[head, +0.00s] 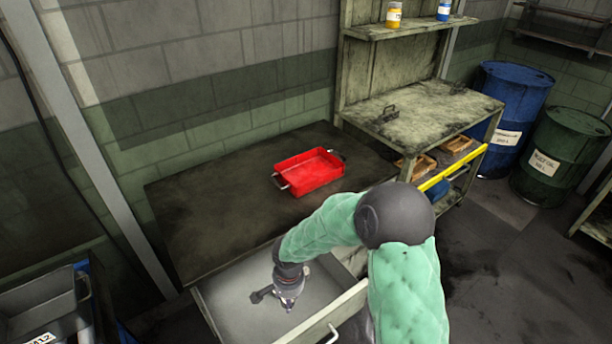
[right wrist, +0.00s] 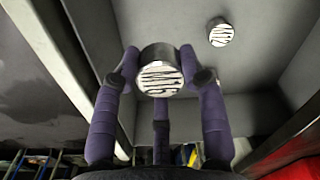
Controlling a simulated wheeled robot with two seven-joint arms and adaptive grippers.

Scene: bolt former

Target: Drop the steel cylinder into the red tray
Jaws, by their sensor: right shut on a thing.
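The red tray (head: 309,172) is a shallow box with grey handles, upright on the dark tabletop in the head view, and looks empty. My right gripper (head: 288,298) reaches down into the open drawer in front of the tabletop. In the right wrist view its purple fingers are shut around a steel cylinder (right wrist: 160,76) with a bright, streaked end face. A second, similar cylinder (right wrist: 221,32) is apart from the fingers, against the drawer's grey floor. In the head view the held cylinder is too small to make out. My left gripper is not in view.
The open drawer (head: 240,312) has raised walls around my gripper. The dark tabletop (head: 215,220) is clear around the tray. A worn shelf unit (head: 420,108) stands right of it, with blue (head: 512,110) and green (head: 560,155) barrels beyond. Dark bins (head: 45,300) stand at lower left.

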